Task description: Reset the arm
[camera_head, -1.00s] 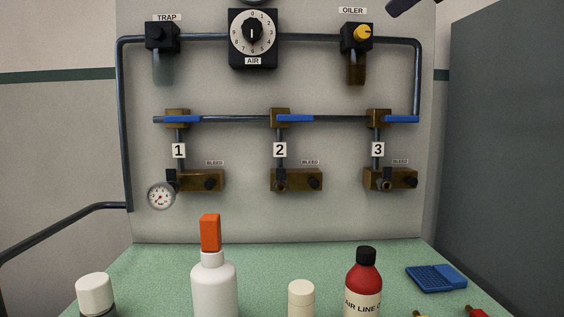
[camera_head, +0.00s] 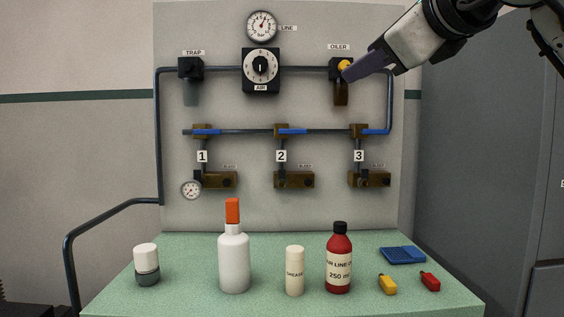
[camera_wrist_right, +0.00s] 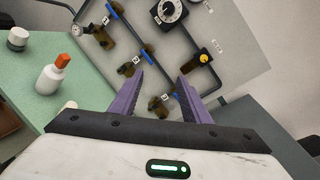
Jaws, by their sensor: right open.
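My right arm comes in from the upper right in the head view. Its dark purple gripper (camera_head: 350,72) points left and down, and its tip overlaps the yellow oiler knob (camera_head: 345,65) in the picture. I cannot tell whether they touch. In the right wrist view the two purple fingers (camera_wrist_right: 163,63) stand apart with nothing between them. The oiler knob (camera_wrist_right: 204,58) shows there to the right of the fingers, clear of them. My left gripper is in neither view.
The grey panel (camera_head: 320,210) carries pipes, an air dial (camera_head: 260,68), a line gauge (camera_head: 262,26) and blue-handled valves (camera_head: 292,131). Below, the green bench (camera_head: 190,297) holds a white bottle (camera_head: 234,262), a red oil bottle (camera_head: 339,262) and small items. A grey cabinet (camera_head: 470,160) stands right.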

